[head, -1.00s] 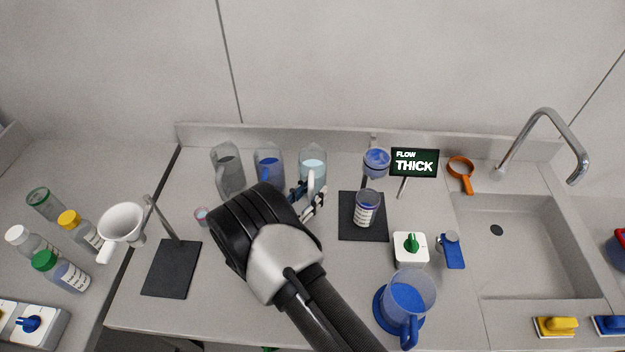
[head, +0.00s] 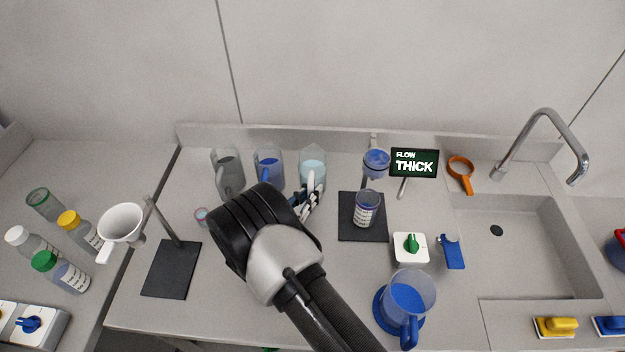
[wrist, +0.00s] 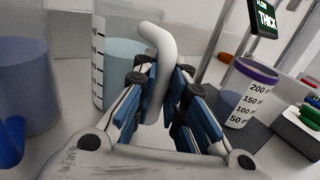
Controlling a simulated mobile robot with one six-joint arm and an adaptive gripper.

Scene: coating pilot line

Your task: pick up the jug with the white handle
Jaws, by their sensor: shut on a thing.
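The jug with the white handle (head: 313,160) stands at the back of the counter, the rightmost of three jugs in a row. It is clear, with pale blue liquid inside. It also shows in the wrist view (wrist: 124,62), where its white handle (wrist: 160,50) comes down between the blue finger pads. My gripper (wrist: 160,95) is shut on this handle. In the head view my gripper (head: 310,197) is at the front of the jug, partly hidden by my arm. The jug's base looks to be on or very near the counter; I cannot tell which.
A grey-handled jug (head: 228,172) and a blue-handled jug (head: 268,168) stand to the left. A labelled cup (head: 366,209) on a dark stand plate (head: 350,232) is to the right. A blue jug (head: 408,296) is at the front.

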